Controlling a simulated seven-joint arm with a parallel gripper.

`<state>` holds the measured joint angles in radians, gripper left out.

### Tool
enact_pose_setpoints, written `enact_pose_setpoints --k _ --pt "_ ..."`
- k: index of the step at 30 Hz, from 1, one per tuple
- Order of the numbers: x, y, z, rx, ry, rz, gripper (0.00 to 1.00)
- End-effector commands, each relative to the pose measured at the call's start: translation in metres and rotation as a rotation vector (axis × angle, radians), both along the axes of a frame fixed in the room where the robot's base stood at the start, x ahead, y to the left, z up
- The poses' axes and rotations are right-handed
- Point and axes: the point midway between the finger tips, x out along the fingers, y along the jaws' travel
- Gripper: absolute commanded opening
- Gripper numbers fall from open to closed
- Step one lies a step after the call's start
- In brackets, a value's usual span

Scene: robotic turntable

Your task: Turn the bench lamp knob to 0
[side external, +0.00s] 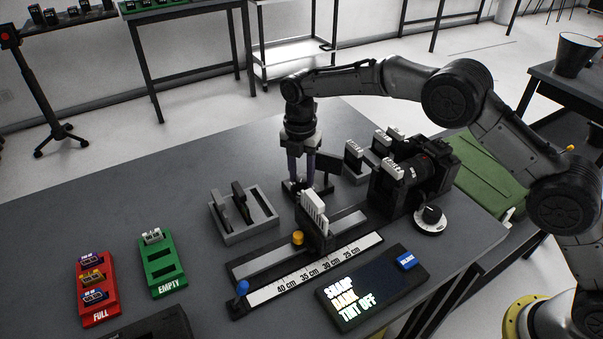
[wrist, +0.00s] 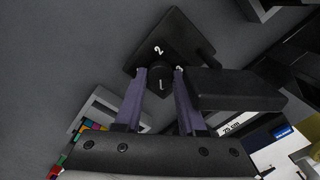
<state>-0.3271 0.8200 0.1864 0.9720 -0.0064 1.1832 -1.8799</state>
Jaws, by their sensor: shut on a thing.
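The knob (wrist: 160,76) is black and round and stands on a dark square plate (wrist: 171,42) in the wrist view. The plate carries a white 2 above the knob and a partly covered 3 to its right. A white stroke shows on the knob's lower side; I cannot tell whether it is a pointer or a digit. A 0 is not visible. My gripper (wrist: 160,71) has its two purple fingers shut on the knob, one on each side. In the side external view my gripper (side external: 301,176) points down at the dark plate (side external: 293,187), and the knob is hidden between the fingers.
A black block (wrist: 236,88) sits close right of my fingers. In the side external view, a ruler rail (side external: 315,267) with a white card holder lies in front, a grey slotted tray (side external: 262,229) left, and a camera (side external: 440,165) right. The table's back left is clear.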

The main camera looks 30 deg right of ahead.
Motion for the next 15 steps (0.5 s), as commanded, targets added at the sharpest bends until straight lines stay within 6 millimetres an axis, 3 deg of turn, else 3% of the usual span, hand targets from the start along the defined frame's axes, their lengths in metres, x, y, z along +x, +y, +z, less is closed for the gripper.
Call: enact_pose_setpoints --k 11,12,15 --pt "0.0002 0.0008 0.0021 0.001 -0.003 0.006 0.00" --pt "0.0002 0.0008 0.0021 0.001 -0.003 0.006 0.46" --pt "0.0002 0.0006 0.0016 0.000 -0.002 0.005 0.64"
